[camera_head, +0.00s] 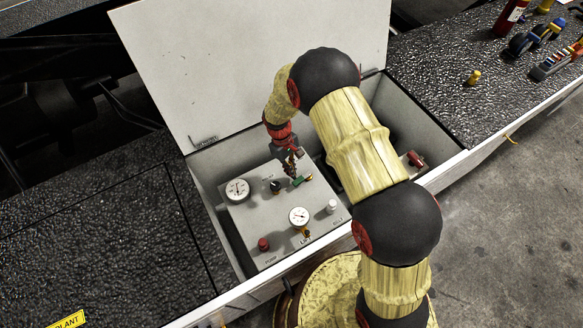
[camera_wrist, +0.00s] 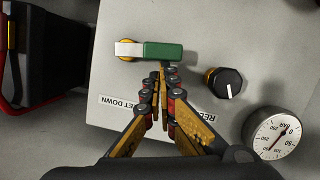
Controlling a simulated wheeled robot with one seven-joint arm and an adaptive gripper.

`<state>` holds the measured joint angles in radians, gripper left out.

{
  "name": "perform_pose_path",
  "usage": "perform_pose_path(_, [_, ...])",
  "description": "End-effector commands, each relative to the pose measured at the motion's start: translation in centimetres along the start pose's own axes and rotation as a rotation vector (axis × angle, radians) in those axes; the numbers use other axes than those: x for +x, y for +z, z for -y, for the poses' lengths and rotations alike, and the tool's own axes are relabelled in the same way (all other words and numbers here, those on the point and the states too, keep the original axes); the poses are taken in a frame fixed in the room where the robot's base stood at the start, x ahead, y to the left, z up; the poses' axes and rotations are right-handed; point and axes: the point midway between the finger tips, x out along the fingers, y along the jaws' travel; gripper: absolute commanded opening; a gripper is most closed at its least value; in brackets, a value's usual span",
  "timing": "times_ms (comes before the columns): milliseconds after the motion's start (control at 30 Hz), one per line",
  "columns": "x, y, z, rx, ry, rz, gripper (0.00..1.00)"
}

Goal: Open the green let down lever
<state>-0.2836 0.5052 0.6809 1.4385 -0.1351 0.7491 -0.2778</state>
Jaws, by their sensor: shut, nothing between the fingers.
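The green let down lever (camera_wrist: 161,51) shows in the wrist view at top centre, a green handle joined to a pale end piece over a brass-coloured fitting. It lies level across the picture on the grey panel. In the head view the lever (camera_head: 301,181) is a small green bar beside my gripper. My gripper (camera_head: 291,174) also shows above the panel in the head view. The upside-down "LET DOWN" label (camera_wrist: 119,102) is partly covered by my fingers.
A black knob (camera_wrist: 225,82) and a pressure gauge (camera_wrist: 271,134) stand right of the lever in the wrist view. The panel (camera_head: 270,225) also carries a red button (camera_head: 263,244) and a white knob (camera_head: 332,206). The raised lid (camera_head: 240,50) stands behind.

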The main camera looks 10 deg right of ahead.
Motion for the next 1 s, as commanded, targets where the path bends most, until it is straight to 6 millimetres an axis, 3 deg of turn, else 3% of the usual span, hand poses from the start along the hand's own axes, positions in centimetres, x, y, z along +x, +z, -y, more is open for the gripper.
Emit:
perform_pose_path(400, [0.2, 2.1, 1.5, -0.363, 0.089, 0.003, 0.00])
perform_pose_path(1000, [1.3, 5.5, 1.8, -0.914, 0.227, 0.002, 0.00])
